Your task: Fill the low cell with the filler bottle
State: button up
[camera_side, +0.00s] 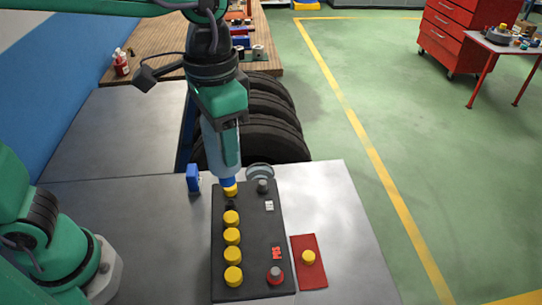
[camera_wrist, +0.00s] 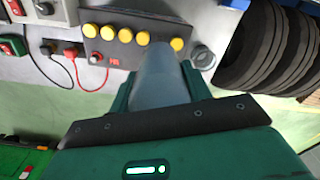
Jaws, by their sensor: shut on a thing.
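A black battery (camera_side: 255,225) lies on the grey bench with a row of yellow caps (camera_side: 232,236) along its left side. One cell (camera_side: 230,204) between the far cap and the others looks dark and uncapped. My gripper (camera_side: 222,155) is shut on the filler bottle (camera_side: 229,145), pale with a blue lower end, held upright with that end down over the far end of the row.
A red mat (camera_side: 318,276) with a loose yellow cap (camera_side: 308,257) lies right of the battery. A small blue object (camera_side: 193,178) stands at the left, and a grey round dish (camera_side: 259,171) behind. Black tyres (camera_side: 270,130) are stacked beyond. The bench's right side is clear.

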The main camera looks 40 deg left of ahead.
aim_at(225, 172)
jog(key=shift+f, duration=2)
jog(key=shift+f, duration=1.7)
dwell(4.3)
